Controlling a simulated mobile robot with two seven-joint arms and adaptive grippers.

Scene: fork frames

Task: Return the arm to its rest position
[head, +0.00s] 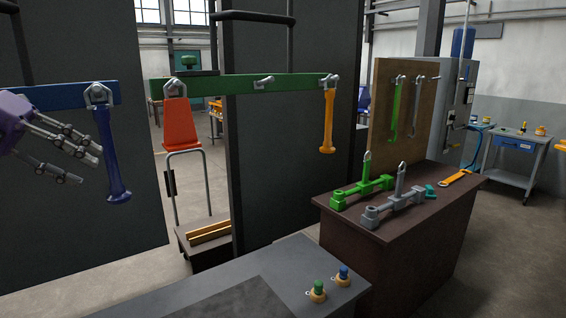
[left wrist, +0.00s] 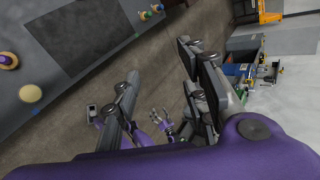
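My left gripper (head: 86,163) comes in at the left edge of the head view, raised beside the blue hanging piece (head: 113,160). Its fingers are spread with nothing between them. It shows open and empty in the left wrist view (left wrist: 160,75), above the floor. The blue piece hangs from a blue bar (head: 58,96) and looks apart from the fingers. A small purple and grey hand, apparently my right gripper (left wrist: 167,122), shows low in the left wrist view, too small to read its fingers. It is not in the head view.
A green bar (head: 235,86) holds an orange hanging piece (head: 327,122). Dark panels (head: 290,150) stand behind. A brown cabinet (head: 400,245) carries green (head: 360,190) and grey (head: 395,207) fixtures. A grey bench (head: 200,295) with small knobs lies in front.

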